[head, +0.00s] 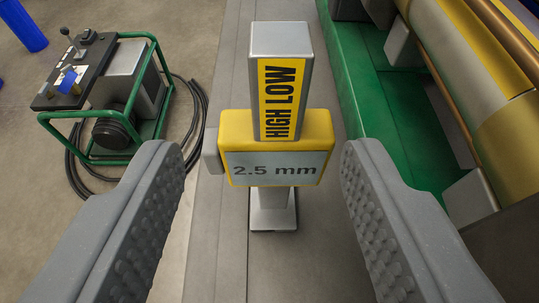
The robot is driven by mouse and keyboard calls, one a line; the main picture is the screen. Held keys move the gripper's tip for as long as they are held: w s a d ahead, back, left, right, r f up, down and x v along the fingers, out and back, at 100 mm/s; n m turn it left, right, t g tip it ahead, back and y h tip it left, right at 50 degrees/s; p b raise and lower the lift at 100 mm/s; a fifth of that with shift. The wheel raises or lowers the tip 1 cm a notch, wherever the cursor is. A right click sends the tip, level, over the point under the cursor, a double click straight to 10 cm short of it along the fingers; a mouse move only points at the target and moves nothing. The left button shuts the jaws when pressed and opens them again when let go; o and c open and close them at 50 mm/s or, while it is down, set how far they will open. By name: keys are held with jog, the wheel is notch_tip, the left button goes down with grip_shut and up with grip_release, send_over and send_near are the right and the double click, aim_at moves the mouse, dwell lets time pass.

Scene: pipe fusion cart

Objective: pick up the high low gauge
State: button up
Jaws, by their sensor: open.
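The high low gauge (276,160) stands upright on a grey surface in the middle of the head view. It has a silver post with a yellow "HIGH LOW" label and a yellow-edged block with a display reading "2.5 mm". Its small foot shows below the block. My gripper (263,160) is open, with one grey textured finger to the left of the gauge and the other to the right. Clear gaps show between both fingers and the gauge. Nothing is held.
A green-framed machine (110,95) with black hoses stands on the floor at left. A green cart part (350,95) with yellow and copper-coloured cylinders (480,60) lies close on the right. A blue cylinder (22,25) shows at top left. The grey surface (300,270) in front is clear.

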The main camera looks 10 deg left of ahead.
aim_at(265, 110)
jog(key=x, duration=0.4)
jog(key=shift+w+f, duration=0.15)
jog(key=shift+w, duration=0.2)
jog(key=shift+d+x, duration=0.15)
jog(key=shift+x, duration=1.15)
jog(key=shift+d+x, duration=0.15)
jog(key=shift+x, duration=1.1)
jog(key=shift+w, duration=0.1)
grip_shut()
